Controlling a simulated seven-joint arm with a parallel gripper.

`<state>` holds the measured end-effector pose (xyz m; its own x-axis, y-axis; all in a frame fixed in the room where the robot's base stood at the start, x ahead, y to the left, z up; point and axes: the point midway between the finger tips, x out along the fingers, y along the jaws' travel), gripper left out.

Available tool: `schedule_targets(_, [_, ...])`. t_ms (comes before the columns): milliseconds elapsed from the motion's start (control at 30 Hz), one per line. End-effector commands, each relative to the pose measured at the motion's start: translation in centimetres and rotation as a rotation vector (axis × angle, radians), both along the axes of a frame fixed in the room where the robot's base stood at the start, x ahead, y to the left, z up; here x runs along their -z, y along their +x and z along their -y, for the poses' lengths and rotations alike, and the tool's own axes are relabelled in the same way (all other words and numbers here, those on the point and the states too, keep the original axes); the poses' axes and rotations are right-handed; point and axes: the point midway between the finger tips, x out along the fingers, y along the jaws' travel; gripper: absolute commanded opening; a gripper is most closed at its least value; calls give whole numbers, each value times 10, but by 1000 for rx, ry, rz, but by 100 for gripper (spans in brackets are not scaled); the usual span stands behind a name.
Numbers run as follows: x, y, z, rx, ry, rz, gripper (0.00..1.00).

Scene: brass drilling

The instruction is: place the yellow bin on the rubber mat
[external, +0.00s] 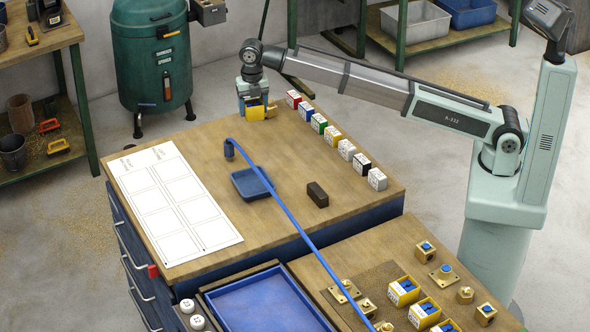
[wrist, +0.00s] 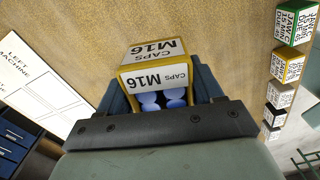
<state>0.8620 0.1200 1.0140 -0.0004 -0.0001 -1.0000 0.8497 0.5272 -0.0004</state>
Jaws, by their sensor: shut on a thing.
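The yellow bin (external: 256,113) is at the far back corner of the main wooden bench, in my gripper (external: 254,106). In the wrist view the yellow bin (wrist: 158,77) sits between the blue fingers, with white "CAPS M16" labels and blue caps inside. My gripper (wrist: 160,100) is shut on it. I cannot tell whether the bin touches the bench. A brown textured mat (external: 368,277), likely the rubber mat, lies on the lower bench at front right, far from my gripper. Several yellow bins with blue contents (external: 403,290) and some brass parts stand on or beside it.
A row of coloured labelled boxes (external: 332,135) runs right of my gripper. A blue hose (external: 285,205) crosses the bench towards the mat. A blue tray (external: 252,184), a dark block (external: 318,194) and a white sheet (external: 175,204) lie on the bench.

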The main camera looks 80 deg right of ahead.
Motion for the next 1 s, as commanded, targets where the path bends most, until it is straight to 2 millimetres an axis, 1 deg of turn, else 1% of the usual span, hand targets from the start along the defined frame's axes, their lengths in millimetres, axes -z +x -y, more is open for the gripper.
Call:
schedule_targets(167, [0, -8, -46, -57, 0, 0, 34])
schedule_targets(400, [3, -32, -134, -168, 0, -2, 34])
schedule_targets(467, [3, -41, -156, -197, -1, -3, 34])
schedule_targets(600, [6, -63, -204, -262, -1, -4, 34])
schedule_targets(767, [9, -95, -256, -336, -2, -7, 34])
schedule_targets(800, [10, -104, -268, -355, -2, -7, 34])
schedule_targets(967, [15, -143, -314, -429, -3, -10, 34])
schedule_targets(1000, [16, -154, -326, -448, -4, -10, 34])
